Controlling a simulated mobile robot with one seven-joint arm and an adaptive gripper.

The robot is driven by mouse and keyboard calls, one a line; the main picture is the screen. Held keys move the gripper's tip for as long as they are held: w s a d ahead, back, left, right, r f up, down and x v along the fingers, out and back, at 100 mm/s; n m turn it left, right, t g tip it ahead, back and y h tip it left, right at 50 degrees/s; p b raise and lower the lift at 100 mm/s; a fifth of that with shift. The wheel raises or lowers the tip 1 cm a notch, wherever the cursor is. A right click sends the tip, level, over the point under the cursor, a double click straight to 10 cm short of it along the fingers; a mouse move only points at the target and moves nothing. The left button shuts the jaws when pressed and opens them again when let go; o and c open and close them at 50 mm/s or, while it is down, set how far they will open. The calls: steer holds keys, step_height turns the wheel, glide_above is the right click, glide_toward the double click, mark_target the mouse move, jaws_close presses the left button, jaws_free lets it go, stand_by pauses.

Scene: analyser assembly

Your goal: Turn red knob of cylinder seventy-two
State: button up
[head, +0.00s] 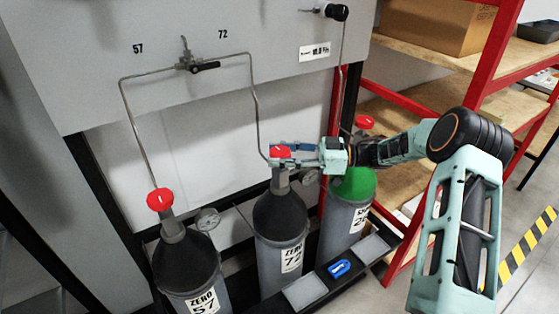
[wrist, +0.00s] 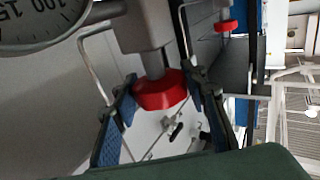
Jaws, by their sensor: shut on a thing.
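Cylinder seventy-two (head: 281,226) stands in the middle of the rack, dark-topped and labelled "ZERO 72". Its red knob (head: 281,151) sits on top of the valve and also shows in the wrist view (wrist: 160,92). My gripper (head: 284,153) comes in from the right at the height of this knob. In the wrist view its two blue-padded fingers (wrist: 160,125) stand on either side of the red knob, and the gripper is shut on it. The exact contact of the pads is partly hidden.
Cylinder 57 (head: 191,272) with its red knob (head: 160,200) stands to the left. A green-topped cylinder (head: 347,213) stands close on the right, under my arm. A gauge (wrist: 40,18) and thin pipes (head: 256,110) are near the valve. Red-framed shelves (head: 487,60) are at the right.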

steer(key=shift+n+g+b, duration=0.7)
steer(key=shift+n+g, duration=0.3)
steer(key=shift+g, duration=0.6)
steer(key=o, duration=1.2)
steer(key=d, duration=0.4)
steer(key=w+d, duration=0.1)
steer(key=d, duration=0.3)
steer(key=w+d, duration=0.1)
steer(key=d, duration=0.2)
steer(key=shift+w+d, duration=0.15)
steer(key=shift+d, duration=0.25)
